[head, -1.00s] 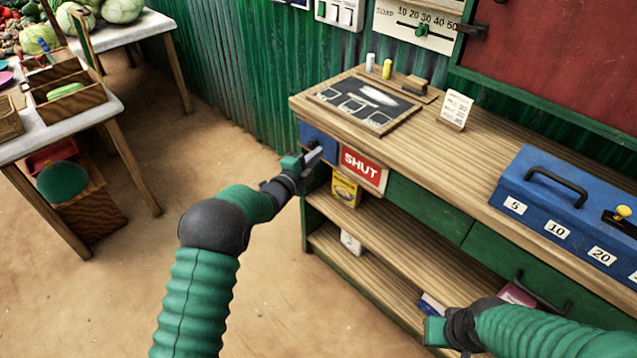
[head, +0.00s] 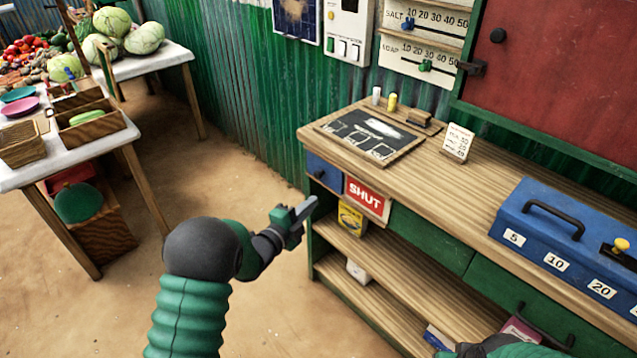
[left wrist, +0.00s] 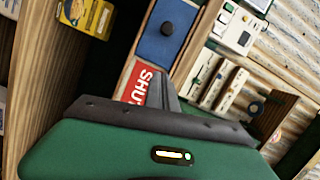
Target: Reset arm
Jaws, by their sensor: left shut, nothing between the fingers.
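My left arm comes in from the lower left in the head view. Its gripper (head: 303,210) is shut and empty, in front of the left end of the wooden counter (head: 470,195). It is apart from the small blue drawer (head: 323,174) and the red SHUT sign (head: 365,196). In the left wrist view the gripper's green body fills the bottom, with the blue drawer (left wrist: 166,30) and the SHUT sign (left wrist: 137,84) beyond its fingers. Only a bit of my right arm shows at the bottom edge of the head view; its fingers are hidden.
A blue cash box (head: 560,235) stands on the counter's right. A chalkboard (head: 368,135) and a price card (head: 457,142) sit on top. Shelves below hold a yellow box (head: 351,219). A produce table (head: 60,150) stands left; the floor between is clear.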

